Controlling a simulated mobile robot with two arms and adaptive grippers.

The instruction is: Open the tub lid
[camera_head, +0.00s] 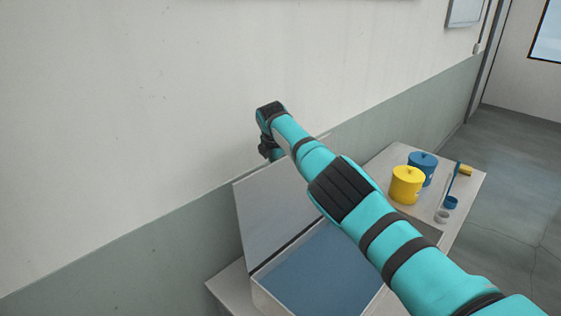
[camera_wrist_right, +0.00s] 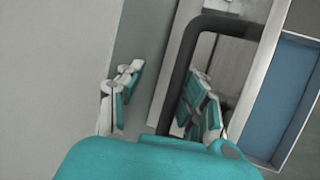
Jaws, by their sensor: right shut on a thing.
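The tub (camera_head: 262,298) stands on a table by the wall, its inside blue. Its pale lid (camera_head: 268,208) is raised steeply, hinge side along the tub's left edge in the head view. My right arm reaches across the tub to the lid's upper edge. In the right wrist view, the fingers of my right gripper (camera_wrist_right: 160,100) lie on either side of a dark lid handle (camera_wrist_right: 178,80), and the gripper is shut on it. The tub's blue inside (camera_wrist_right: 283,95) shows at the right there. My right arm hides part of the tub. My left gripper is out of view.
The wall (camera_head: 120,130) is close behind the lid. The floor at the right is clear.

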